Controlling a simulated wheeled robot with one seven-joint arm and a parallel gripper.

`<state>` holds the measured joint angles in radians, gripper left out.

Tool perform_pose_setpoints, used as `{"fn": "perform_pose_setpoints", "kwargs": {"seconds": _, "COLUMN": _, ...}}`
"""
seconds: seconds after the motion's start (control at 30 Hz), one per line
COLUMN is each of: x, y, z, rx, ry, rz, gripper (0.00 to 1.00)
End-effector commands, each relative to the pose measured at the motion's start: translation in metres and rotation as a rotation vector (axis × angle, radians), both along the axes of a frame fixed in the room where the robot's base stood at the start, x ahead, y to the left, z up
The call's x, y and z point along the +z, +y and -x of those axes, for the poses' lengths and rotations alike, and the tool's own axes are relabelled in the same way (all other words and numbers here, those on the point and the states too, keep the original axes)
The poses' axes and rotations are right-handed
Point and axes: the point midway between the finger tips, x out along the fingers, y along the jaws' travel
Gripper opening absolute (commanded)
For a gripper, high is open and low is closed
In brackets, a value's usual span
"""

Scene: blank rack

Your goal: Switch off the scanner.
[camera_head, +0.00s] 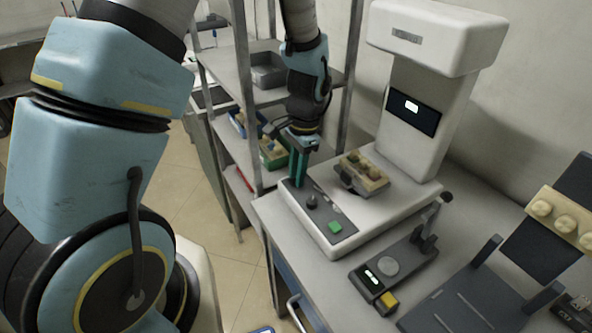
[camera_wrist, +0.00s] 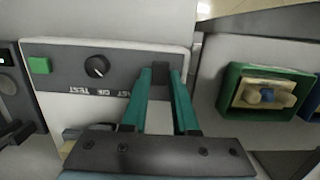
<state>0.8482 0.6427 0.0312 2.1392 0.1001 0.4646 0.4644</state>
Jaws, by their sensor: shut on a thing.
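The scanner (camera_head: 425,95) is a tall white machine on the bench, with a lit white patch on its dark display (camera_head: 402,104). Its base carries a dark control panel (camera_head: 330,216) with a round black knob (camera_head: 312,201) and a green button (camera_head: 335,227). In the wrist view the knob (camera_wrist: 97,66) and green button (camera_wrist: 40,65) lie left of my gripper. My gripper (camera_wrist: 162,73) has its teal fingers on either side of a small dark block (camera_wrist: 161,71) at the panel's end. The head view shows my gripper (camera_head: 297,182) pointing down there. Lettering beside the knob is upside down, partly hidden.
A holder with a beige piece (camera_head: 362,172) sits on the scanner's base. A small grey device (camera_head: 388,268) with a yellow button stands in front on the bench, and a dark stand (camera_head: 480,300) to its right. A metal shelf (camera_head: 240,100) with bins stands left, its posts close to my arm.

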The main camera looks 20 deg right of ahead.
Motion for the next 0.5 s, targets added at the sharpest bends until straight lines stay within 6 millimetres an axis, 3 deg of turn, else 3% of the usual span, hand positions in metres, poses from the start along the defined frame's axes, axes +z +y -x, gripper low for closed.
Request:
{"fn": "perform_pose_setpoints", "kwargs": {"seconds": 0.17, "x": 0.0002, "y": -0.0004, "z": -0.0003, "rx": 0.001, "ry": -0.001, "rz": 0.002, "gripper": 0.0}}
{"fn": "perform_pose_setpoints", "kwargs": {"seconds": 0.2, "x": 0.0003, "y": -0.0004, "z": -0.0004, "rx": 0.001, "ry": -0.001, "rz": 0.002, "gripper": 0.29}}
{"fn": "perform_pose_setpoints", "kwargs": {"seconds": 0.43, "x": 0.0003, "y": -0.0002, "z": -0.0003, "rx": 0.0, "ry": 0.0, "rz": 0.002, "gripper": 0.54}}
{"fn": "perform_pose_setpoints", "kwargs": {"seconds": 0.5, "x": 0.0002, "y": -0.0002, "z": -0.0003, "rx": 0.0, "ry": 0.0, "rz": 0.002, "gripper": 0.57}}
